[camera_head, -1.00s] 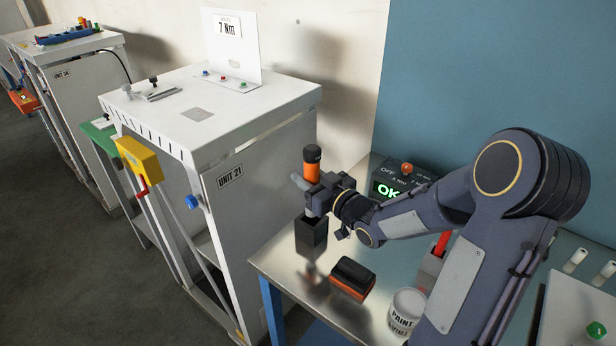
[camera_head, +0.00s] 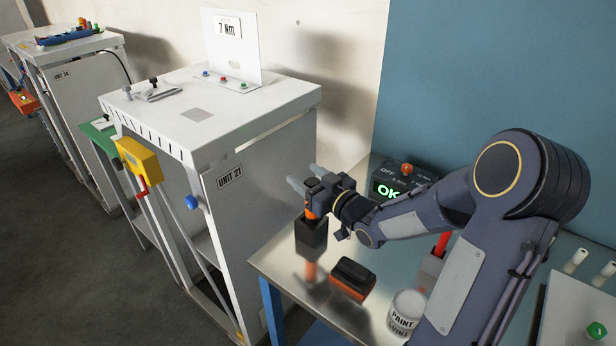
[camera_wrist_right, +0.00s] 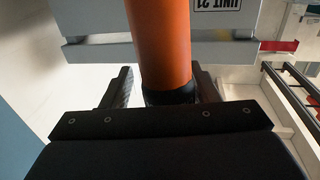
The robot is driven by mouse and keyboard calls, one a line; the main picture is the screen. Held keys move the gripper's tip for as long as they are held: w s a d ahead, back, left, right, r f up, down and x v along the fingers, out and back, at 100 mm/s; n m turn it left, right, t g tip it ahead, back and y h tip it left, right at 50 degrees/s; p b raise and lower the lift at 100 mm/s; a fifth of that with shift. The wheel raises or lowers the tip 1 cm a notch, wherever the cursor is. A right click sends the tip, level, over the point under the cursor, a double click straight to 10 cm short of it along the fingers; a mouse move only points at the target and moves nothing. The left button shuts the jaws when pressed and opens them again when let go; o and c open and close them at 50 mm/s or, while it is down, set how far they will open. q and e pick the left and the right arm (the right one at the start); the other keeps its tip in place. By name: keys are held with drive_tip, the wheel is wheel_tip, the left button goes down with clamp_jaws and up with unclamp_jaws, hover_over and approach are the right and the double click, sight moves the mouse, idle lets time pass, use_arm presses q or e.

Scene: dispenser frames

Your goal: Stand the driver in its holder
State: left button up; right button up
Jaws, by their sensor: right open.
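The driver (camera_head: 310,213), orange with a black top, stands upright in its holder (camera_head: 311,236), a dark open-topped box on the steel bench. Its lower part is hidden inside the box. My right gripper (camera_head: 308,178) is open around the upper driver, one finger on each side. In the right wrist view the orange body (camera_wrist_right: 163,45) passes between the spread fingers, with a narrow gap at least on the left. My left gripper is not in view.
A black and orange block (camera_head: 352,279), a paint can (camera_head: 405,313) and a control box reading OK (camera_head: 388,190) are on the bench (camera_head: 290,265). The white Unit 21 cabinet (camera_head: 255,215) stands close to the left of the holder.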

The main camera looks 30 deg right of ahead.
drive_tip(key=shift+s+d+r, duration=0.1)
drive_tip(key=shift+s+r, duration=0.15)
drive_tip(key=shift+r, duration=0.15)
drive_tip(key=s+d+m+g+h+b, duration=0.2)
drive_tip(key=s+d+h, duration=0.2)
drive_tip(key=s, duration=0.7)
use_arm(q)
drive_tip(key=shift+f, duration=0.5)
use_arm(e)
drive_tip(key=s+a+f+m+g+y, duration=0.1)
drive_tip(key=s+a+f+g+y, duration=0.1)
drive_tip(key=s+a+g, duration=0.3)
drive_tip(key=s+a+f+g+y, duration=0.2)
drive_tip(key=s+a+g, duration=0.3)
drive_tip(key=s+a, duration=0.5)
drive_tip(key=s+f, duration=0.1)
drive_tip(key=s, duration=0.2)
drive_tip(key=shift+m, duration=0.4)
drive_tip(key=shift+s, duration=0.1)
drive_tip(key=shift+c, duration=0.2)
